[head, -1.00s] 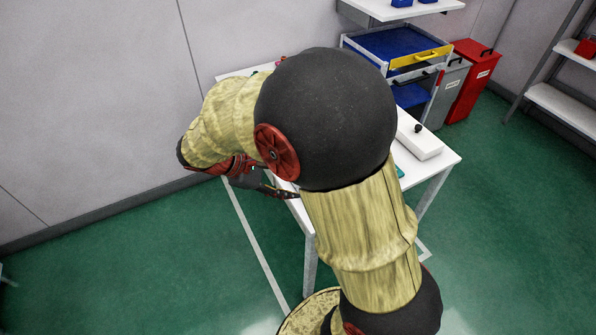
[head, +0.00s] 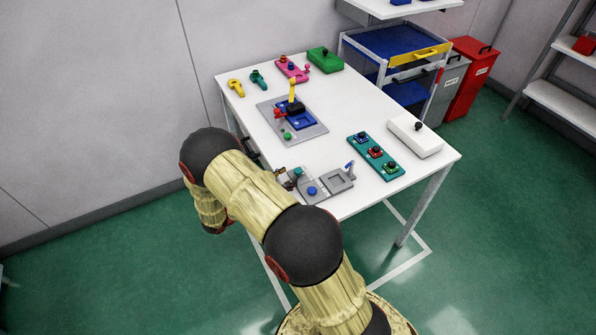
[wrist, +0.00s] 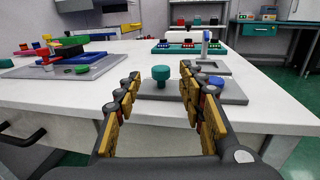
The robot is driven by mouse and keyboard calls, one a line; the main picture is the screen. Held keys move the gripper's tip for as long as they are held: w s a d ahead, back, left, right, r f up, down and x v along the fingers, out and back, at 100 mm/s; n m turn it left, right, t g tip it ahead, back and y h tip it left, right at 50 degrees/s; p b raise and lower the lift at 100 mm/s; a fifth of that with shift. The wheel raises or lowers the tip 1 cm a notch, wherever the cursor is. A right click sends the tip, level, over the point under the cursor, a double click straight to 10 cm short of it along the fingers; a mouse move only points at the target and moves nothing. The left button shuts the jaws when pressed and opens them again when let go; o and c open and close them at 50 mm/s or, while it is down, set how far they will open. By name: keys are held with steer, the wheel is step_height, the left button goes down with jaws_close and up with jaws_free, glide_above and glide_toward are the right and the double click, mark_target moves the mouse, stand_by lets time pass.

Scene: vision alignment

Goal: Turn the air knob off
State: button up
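A teal round knob (wrist: 161,74) stands upright on a grey plate (wrist: 235,97) at the near table edge; no label is readable. The same knob (head: 298,171) and plate (head: 318,198) show in the head view. My gripper (wrist: 159,79) is open and empty in the wrist view, its fingers spread on either side of the knob in the picture. The knob appears just beyond the fingertips, and I cannot see contact. In the head view my arm hides most of the gripper. The right finger partly covers the plate in the wrist view.
A teal strip with several knobs (head: 375,157) and a white box (head: 415,136) are to the right. The table front edge (wrist: 120,117) is close.

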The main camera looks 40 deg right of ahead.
mark_target(295, 172)
steer(key=d+b, duration=0.1)
steer(key=d, duration=0.5)
steer(key=shift+s, duration=0.2)
steer(key=shift+c, duration=1.2)
steer(key=c, duration=0.8)
jaws_close()
